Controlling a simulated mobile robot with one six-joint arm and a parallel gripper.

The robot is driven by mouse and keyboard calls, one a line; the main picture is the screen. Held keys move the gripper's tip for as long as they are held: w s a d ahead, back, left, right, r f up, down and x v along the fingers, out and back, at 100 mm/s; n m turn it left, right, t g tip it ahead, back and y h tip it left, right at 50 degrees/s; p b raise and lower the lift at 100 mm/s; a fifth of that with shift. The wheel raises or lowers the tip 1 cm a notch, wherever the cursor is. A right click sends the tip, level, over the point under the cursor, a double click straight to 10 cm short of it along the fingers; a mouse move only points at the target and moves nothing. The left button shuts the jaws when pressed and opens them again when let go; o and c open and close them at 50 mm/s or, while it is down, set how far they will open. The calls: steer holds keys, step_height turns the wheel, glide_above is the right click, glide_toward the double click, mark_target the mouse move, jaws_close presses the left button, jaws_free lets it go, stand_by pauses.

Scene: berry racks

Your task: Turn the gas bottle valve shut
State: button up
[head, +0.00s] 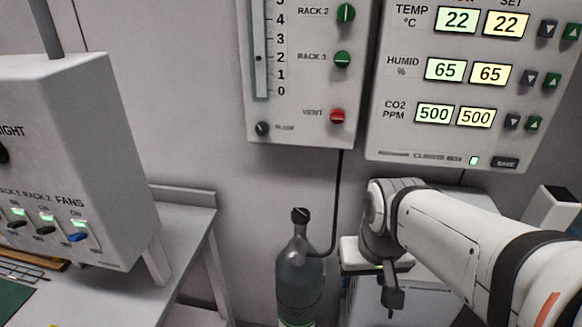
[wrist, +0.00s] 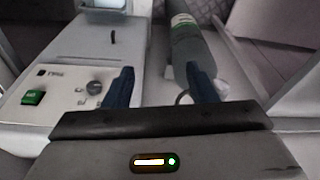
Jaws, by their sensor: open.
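The gas bottle (head: 298,284) is dark grey and stands upright against the wall in the head view. Its dark valve knob (head: 300,214) is on top, and a thin hose runs from its neck up to the panel. My gripper (head: 391,300) is to the right of the bottle and apart from it. In the wrist view the gripper (wrist: 162,86) is open and empty. The bottle (wrist: 190,42) shows beyond the right finger there, which hides its neck end. The knob cannot be made out in that view.
A flow panel (head: 300,125) with rack switches and a climate box (head: 440,158) hang on the wall above. A fan control box (head: 75,150) stands on a bench (head: 185,215) at left. A white unit with a green switch (wrist: 33,97) and a dial (wrist: 95,87) lies left in the wrist view.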

steer(key=shift+o, duration=1.1)
steer(key=w+r+p, duration=0.3)
steer(key=w+r, duration=0.1)
steer(key=shift+w+a, duration=0.4)
steer(key=shift+a, duration=0.05)
steer(key=m+g+p, duration=0.1)
steer(key=g+p, duration=0.1)
steer(key=p, duration=0.8)
glide_toward(301, 213)
steer(key=shift+s+d+f, duration=0.1)
steer(key=shift+s+d, duration=0.1)
steer(key=shift+s, duration=0.05)
steer(key=shift+w+a+f, duration=0.15)
steer(key=shift+w+a, duration=0.05)
steer(key=shift+w, duration=0.05)
steer(key=shift+f, duration=0.3)
step_height(301, 213, down, 7)
steer(key=shift+f+p, duration=0.2)
steer(key=shift+p, duration=0.65)
